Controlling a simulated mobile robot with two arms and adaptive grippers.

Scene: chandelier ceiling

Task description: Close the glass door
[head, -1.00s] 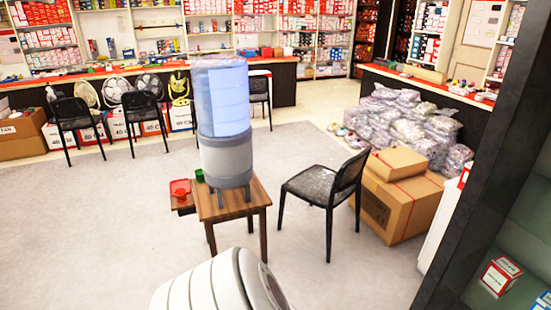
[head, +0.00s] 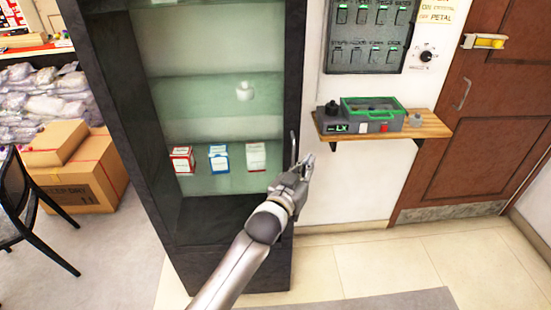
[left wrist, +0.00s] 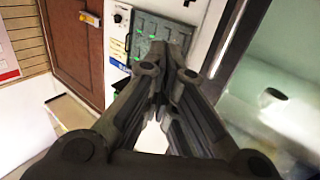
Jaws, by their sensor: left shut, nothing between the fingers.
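A tall dark-framed cabinet (head: 105,90) with greenish glass stands left of centre in the head view. A thin upright handle (head: 293,148) shows at its right edge. I cannot tell how far the glass door is open. My left gripper (head: 306,167) is shut and empty, just right of the handle; whether they touch is unclear. In the left wrist view the closed fingers (left wrist: 160,72) point toward the wall, with the cabinet's dark edge (left wrist: 236,68) to their right. My right gripper is not in view.
Small boxes (head: 219,158) and a white item (head: 244,91) sit on the cabinet shelves. A wooden wall shelf (head: 436,124) with a green-lidded device juts out right of my gripper. A brown door (head: 470,130) is farther right. Cartons (head: 85,175) and a chair (head: 14,200) stand left.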

